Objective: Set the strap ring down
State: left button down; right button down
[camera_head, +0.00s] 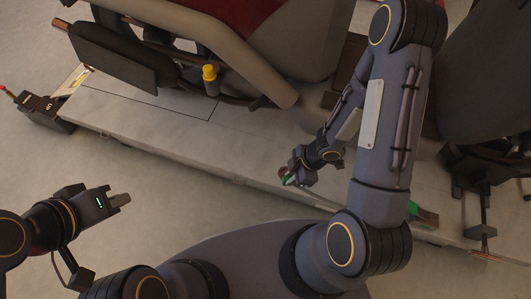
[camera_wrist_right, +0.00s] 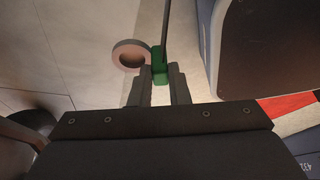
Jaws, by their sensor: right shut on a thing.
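The strap ring (camera_wrist_right: 122,45) is a round, pinkish-grey ring beside a green piece (camera_wrist_right: 160,58) in the right wrist view. My right gripper (camera_wrist_right: 160,82) is shut on the green piece, with the ring sticking out to the left of the fingers. In the head view my right gripper (camera_head: 289,180) is over the front edge of the lift platform, and the ring (camera_head: 282,172) shows small at its tip. I cannot tell whether the ring touches the platform.
The grey lift platform (camera_head: 150,125) runs across the view under a motorcycle (camera_head: 240,40). A yellow-capped item (camera_head: 210,78) stands by the motorcycle. A black lift unit (camera_head: 45,112) is at the platform's left end. Another green piece (camera_head: 426,216) is by the platform edge at right.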

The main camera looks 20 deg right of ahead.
jog(key=w+a+f, duration=0.1)
jog(key=w+f, duration=0.2)
jog(key=w, duration=0.1)
jog(key=w+a+f, duration=0.1)
jog(key=w+f, duration=0.1)
jog(key=w, duration=0.2)
jog(key=w+a+f+b, duration=0.1)
jog(key=w+f, duration=0.2)
jog(key=w, duration=0.1)
jog(key=shift+f, duration=0.35)
jog(key=shift+w+f, duration=0.15)
jog(key=shift+f, duration=0.15)
jog(key=f+b, duration=0.2)
jog(key=f, duration=0.1)
jog(key=shift+w+f, duration=0.2)
jog(key=shift+r, duration=0.1)
jog(key=c, duration=1.4)
grip_release()
